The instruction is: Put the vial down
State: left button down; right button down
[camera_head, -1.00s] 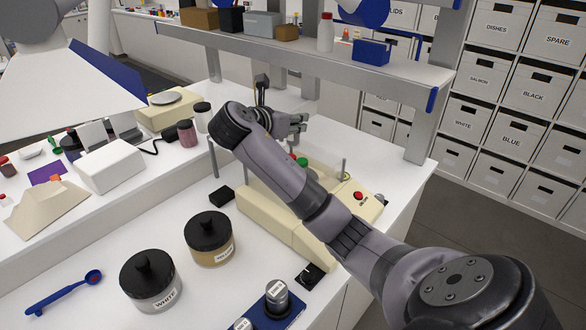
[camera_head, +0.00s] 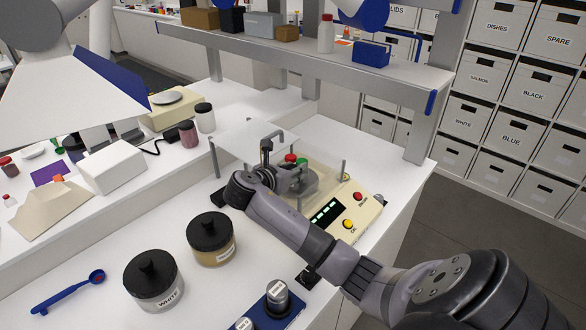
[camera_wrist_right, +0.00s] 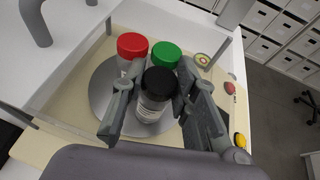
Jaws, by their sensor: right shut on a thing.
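My right gripper (camera_head: 298,176) is inside the glass-sided shield of the cream balance (camera_head: 376,205). In the right wrist view, its fingers (camera_wrist_right: 157,90) are shut on a black-capped vial (camera_wrist_right: 152,106), which looks upright over the round grey pan (camera_wrist_right: 99,92). A red-capped vial (camera_wrist_right: 132,48) and a green-capped vial (camera_wrist_right: 166,54) stand on the pan just beyond it. Their red cap (camera_head: 291,158) and green cap (camera_head: 302,163) show in the head view. I cannot tell whether the held vial's base touches the pan. My left gripper is not in view.
Black-lidded jars (camera_head: 210,240) (camera_head: 153,282) and a blue rack (camera_head: 265,308) are in front. A shelf (camera_head: 270,52) crosses behind.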

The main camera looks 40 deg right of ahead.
jog(key=c, duration=1.3)
grip_release()
jog(key=shift+f, duration=0.1)
jog(key=shift+a+r, duration=0.15)
jog(key=shift+r, duration=0.05)
jog(key=b+v, duration=0.1)
jog(key=v, duration=1)
jog(key=shift+s+a+r, duration=0.1)
jog(key=shift+s+a, duration=0.05)
jog(key=shift+a, duration=0.2)
